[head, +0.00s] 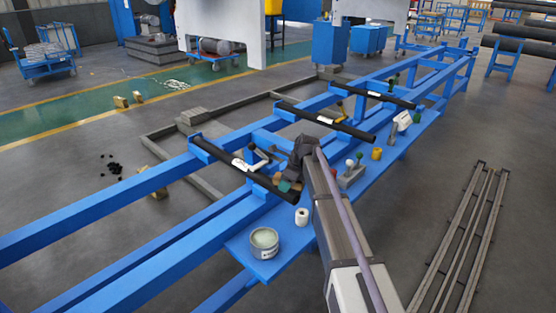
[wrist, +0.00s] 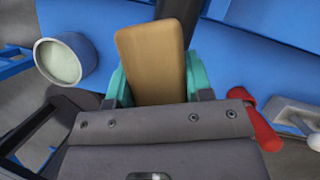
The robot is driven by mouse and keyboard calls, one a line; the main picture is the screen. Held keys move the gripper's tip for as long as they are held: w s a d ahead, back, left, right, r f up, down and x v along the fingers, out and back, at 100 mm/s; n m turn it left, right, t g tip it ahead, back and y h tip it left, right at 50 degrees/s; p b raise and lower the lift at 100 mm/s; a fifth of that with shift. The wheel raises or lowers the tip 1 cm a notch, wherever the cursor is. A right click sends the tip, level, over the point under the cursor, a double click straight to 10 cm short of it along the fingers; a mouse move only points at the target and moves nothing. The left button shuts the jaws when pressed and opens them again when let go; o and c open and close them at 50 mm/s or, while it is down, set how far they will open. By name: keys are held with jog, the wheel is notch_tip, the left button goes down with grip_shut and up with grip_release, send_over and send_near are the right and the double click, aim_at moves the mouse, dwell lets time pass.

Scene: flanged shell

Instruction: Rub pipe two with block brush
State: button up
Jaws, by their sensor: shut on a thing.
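My gripper (head: 286,184) is over the front of the blue rack, by the near end of the nearest black pipe (head: 232,162). In the wrist view, its teal fingers (wrist: 155,88) are shut on a tan block (wrist: 150,62), which I take as the block brush. The block's bristles, if any, are hidden. A dark pipe end (wrist: 180,10) shows just beyond the block; I cannot tell if they touch. A middle black pipe (head: 318,119) and a far one (head: 368,92) also lie across the rack. Each pipe has a white label, too small to read.
A blue side shelf (head: 240,246) holds an open grey can (head: 264,242), a white roll (head: 302,216), a yellow cup (head: 377,154) and other small tools. The can also shows in the wrist view (wrist: 62,62), with a red handle (wrist: 256,125) at right.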

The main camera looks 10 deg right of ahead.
aim_at(277, 176)
jog(key=shift+s+d, duration=0.7)
jog(key=shift+s, duration=0.3)
jog(key=shift+w, duration=0.2)
jog(key=shift+w+a, duration=1.1)
jog(key=shift+w, duration=0.3)
jog(key=shift+w+a, duration=1.05)
jog(key=shift+w, duration=0.3)
notch_tip(277, 176, up, 8)
jog(key=p, duration=0.7)
jog(key=shift+f, duration=0.25)
jog(key=shift+a+f, duration=0.1)
jog(key=shift+f, duration=0.05)
